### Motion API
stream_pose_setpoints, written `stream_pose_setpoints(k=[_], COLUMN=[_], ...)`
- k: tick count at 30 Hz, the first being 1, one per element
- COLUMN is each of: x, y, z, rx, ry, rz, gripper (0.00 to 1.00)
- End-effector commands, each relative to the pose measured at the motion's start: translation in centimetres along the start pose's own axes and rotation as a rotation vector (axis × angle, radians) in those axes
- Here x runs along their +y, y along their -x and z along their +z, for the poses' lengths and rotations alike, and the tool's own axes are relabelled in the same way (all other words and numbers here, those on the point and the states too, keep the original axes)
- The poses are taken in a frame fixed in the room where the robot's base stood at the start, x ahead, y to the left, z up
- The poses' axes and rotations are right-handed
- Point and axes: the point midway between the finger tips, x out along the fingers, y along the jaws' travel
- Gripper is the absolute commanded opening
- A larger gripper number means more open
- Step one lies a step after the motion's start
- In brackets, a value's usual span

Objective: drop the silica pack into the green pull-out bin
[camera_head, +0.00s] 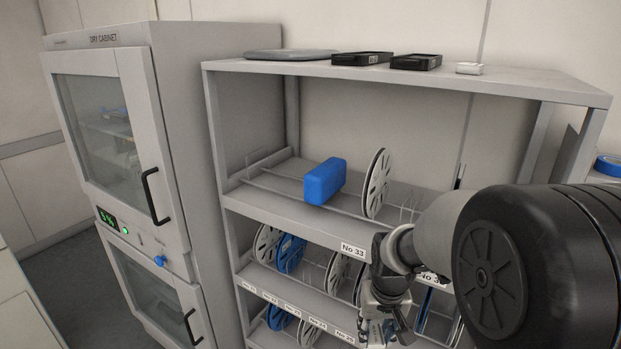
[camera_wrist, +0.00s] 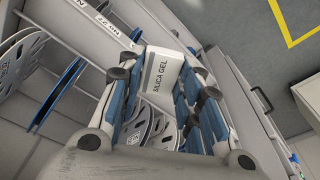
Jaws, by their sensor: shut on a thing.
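The silica pack (camera_wrist: 162,74) is a white box lettered SILICA GEL in the wrist view. My gripper (camera_wrist: 160,85) is shut on it, with a blue-padded finger on each side. In the head view my gripper (camera_head: 385,315) hangs in front of the lower shelves of the rack, at the lower right. I cannot make out the pack there. I see no green pull-out bin in either view.
A grey rack (camera_head: 400,72) holds reels and a blue block (camera_head: 325,181). Black cases (camera_head: 361,59) and a small white block (camera_head: 469,69) lie on top. A dry cabinet (camera_head: 180,120) with protruding handles stands left. Open floor (camera_wrist: 240,25) shows in the wrist view.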

Motion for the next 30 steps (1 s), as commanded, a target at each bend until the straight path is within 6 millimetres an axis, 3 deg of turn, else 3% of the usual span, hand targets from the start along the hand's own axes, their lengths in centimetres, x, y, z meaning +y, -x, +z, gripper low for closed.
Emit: stream_pose_setpoints(k=[1,6,20,23,30], x=[0.0,0.0,0.0,0.0,0.0], y=[-1.7,-3.3,-3.8,-6.0,-16.1], z=[0.2,0.5,0.6,1.4,6.4], rx=[0.001,0.001,-0.001,-0.008,-0.017], ry=[0.0,0.0,0.0,0.0,0.0], rz=[0.0,0.0,0.0,0.0,0.0], gripper=[0.18,0.18,0.18,0.18,0.18])
